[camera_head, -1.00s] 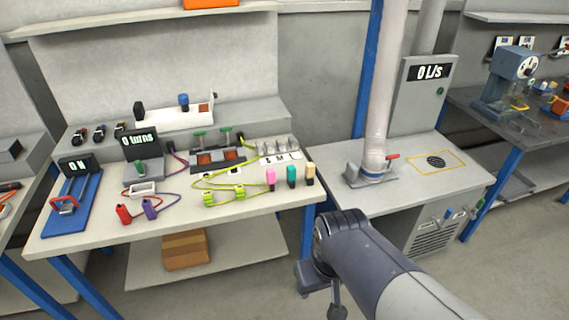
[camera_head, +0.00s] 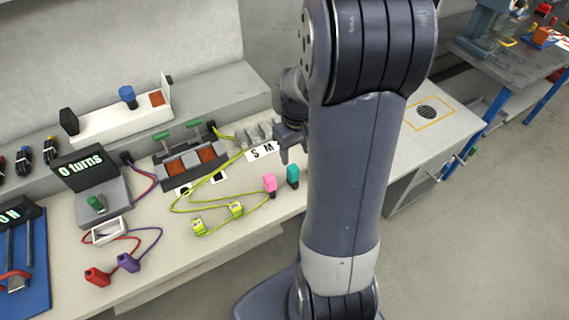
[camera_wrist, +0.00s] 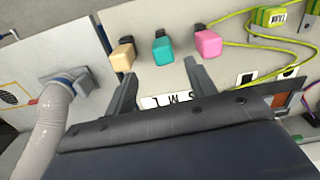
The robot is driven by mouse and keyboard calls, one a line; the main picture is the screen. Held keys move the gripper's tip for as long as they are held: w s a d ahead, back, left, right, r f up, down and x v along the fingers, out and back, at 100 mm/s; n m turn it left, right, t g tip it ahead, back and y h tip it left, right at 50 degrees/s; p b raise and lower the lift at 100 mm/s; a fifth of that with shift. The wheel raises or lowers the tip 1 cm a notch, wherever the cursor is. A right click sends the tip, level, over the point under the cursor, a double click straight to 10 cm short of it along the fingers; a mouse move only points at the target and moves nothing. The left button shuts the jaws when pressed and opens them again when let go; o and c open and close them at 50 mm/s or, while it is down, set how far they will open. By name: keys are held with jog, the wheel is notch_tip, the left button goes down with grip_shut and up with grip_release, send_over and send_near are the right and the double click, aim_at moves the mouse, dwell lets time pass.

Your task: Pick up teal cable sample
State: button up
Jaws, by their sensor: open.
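The teal cable sample (camera_head: 292,175) stands near the front edge of the white workbench, to the right of a pink sample (camera_head: 269,183). In the wrist view the teal sample (camera_wrist: 162,50) lies between a tan sample (camera_wrist: 122,56) and the pink sample (camera_wrist: 207,43). My gripper (camera_head: 290,148) is above the bench, behind the teal sample. In the wrist view my gripper (camera_wrist: 162,75) has its two fingers spread, with nothing between them, and the teal sample shows just beyond the tips. In the head view my arm hides the tan sample.
Yellow-green cables with connectors (camera_head: 235,209) lie left of the samples. A grey hose (camera_wrist: 47,125) rises beside the bench in the wrist view. Red (camera_head: 97,277) and purple (camera_head: 128,262) plugs lie further left.

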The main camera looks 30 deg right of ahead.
aim_at(293, 167)
notch_tip(293, 167, down, 4)
jog(key=shift+s, duration=0.1)
jog(key=shift+w+a+f+p, duration=0.15)
jog(key=shift+f+p, duration=0.15)
jog(key=shift+f, duration=1.25)
jog(key=shift+w+a+f+p, duration=0.1)
jog(key=shift+f+p, duration=0.15)
jog(key=shift+f, duration=1.3)
jog(key=c, duration=1)
